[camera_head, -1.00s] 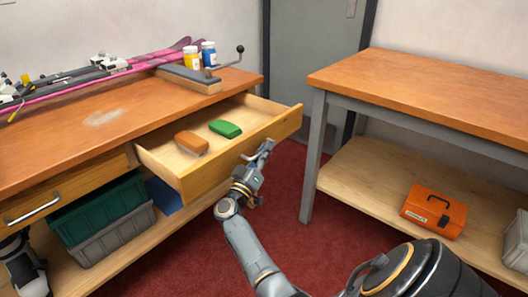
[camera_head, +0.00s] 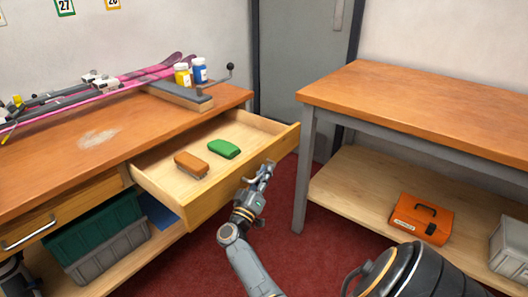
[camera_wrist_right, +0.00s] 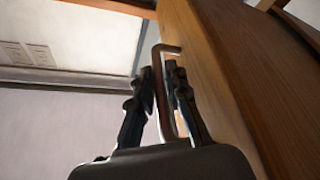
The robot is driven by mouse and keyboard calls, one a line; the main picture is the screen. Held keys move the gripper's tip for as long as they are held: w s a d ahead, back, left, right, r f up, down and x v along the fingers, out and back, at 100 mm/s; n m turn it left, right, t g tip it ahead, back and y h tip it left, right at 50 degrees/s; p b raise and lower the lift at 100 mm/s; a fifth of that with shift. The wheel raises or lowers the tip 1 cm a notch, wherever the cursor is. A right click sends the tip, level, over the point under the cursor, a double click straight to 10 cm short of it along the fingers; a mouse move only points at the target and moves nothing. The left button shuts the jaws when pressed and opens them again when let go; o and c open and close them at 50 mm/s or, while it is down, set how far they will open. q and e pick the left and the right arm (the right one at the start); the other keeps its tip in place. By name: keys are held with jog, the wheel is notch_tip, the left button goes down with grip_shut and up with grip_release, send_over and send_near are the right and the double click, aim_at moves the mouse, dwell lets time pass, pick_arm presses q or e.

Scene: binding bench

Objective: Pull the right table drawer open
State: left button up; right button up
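The right table drawer (camera_head: 241,182) of the wooden bench is pulled well out, with its inside showing. A brown brush-like block (camera_head: 190,164) and a green block (camera_head: 224,149) lie in it. My right gripper (camera_head: 264,172) is at the drawer's front. In the right wrist view the bar handle (camera_wrist_right: 160,85) runs between my two fingers, which are closed around it. The handle is mostly hidden by the gripper in the head view. Only a dark bit of my left arm shows at the lower left corner; its gripper is not visible.
A second table (camera_head: 420,105) stands at right, with an orange toolbox (camera_head: 421,218) and a grey bin (camera_head: 510,250) on its lower shelf. Red floor (camera_head: 285,240) is free between the tables.

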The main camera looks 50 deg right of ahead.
jog(key=v, duration=0.7)
jog(key=shift+a, duration=0.3)
jog(key=shift+f, duration=0.1)
dwell(0.5)
